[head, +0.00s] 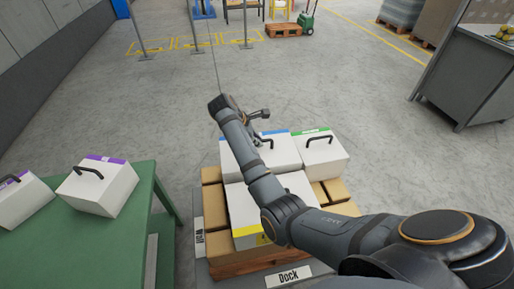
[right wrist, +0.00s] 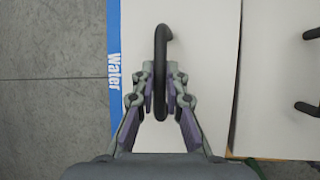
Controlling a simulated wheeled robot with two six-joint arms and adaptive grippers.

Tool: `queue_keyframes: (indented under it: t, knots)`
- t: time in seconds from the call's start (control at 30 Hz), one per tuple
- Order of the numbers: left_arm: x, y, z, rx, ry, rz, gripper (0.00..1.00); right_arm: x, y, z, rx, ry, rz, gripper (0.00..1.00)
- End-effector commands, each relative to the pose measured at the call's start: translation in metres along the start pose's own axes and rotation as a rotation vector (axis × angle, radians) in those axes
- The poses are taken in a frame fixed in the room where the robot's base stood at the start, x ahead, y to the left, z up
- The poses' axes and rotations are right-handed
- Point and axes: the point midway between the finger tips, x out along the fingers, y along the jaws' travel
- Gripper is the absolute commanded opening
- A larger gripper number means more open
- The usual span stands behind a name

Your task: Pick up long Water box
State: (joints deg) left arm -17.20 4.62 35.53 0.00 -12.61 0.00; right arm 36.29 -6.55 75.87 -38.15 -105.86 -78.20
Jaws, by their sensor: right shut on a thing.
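The long Water box is white with a blue strip; its label reads "Water" in the right wrist view (right wrist: 117,70). In the head view the Water box (head: 284,154) sits at the back of the stack on the pallet. Its black handle (right wrist: 161,37) stands on its top. My right gripper (right wrist: 160,74) is over the box, shut on this handle, with the fingers on either side of it. In the head view my right arm covers part of the box and most of the gripper. My left gripper is not in view.
A green-banded white box (head: 325,151) stands to the right, and a yellow-banded one (head: 247,238) in front. Brown cartons (head: 218,243) lie below on a wooden pallet (head: 230,267). A green table (head: 110,240) with white boxes is at left.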

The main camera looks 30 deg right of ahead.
Motion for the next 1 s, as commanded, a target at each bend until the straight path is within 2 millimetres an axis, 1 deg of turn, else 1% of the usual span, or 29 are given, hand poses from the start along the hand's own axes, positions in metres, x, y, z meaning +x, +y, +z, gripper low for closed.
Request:
queue_keyframes:
  t: [0.03, 0.3, 0.33, 0.43, 0.5, 0.63, 1.0]
  knots:
    - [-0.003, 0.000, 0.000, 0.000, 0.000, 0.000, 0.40, -0.016, 0.007, 0.008, 0.008, 0.002, 0.010, 0.00]
    - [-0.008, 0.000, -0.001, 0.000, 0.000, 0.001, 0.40, -0.080, 0.025, 0.042, 0.007, 0.002, 0.011, 0.00]
    - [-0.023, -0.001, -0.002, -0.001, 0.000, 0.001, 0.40, -0.092, 0.029, 0.049, 0.005, 0.001, 0.009, 0.00]
    - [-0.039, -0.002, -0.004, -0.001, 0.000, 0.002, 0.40, -0.111, 0.034, 0.059, 0.004, 0.000, 0.008, 0.00]
    - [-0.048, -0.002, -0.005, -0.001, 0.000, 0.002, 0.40, -0.117, 0.035, 0.063, 0.004, 0.000, 0.007, 0.00]
    - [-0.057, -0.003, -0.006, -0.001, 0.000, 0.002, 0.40, -0.124, 0.037, 0.066, 0.003, 0.000, 0.007, 0.00]
    - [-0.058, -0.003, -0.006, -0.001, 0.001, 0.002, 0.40, -0.125, 0.038, 0.067, 0.004, 0.000, 0.007, 0.00]
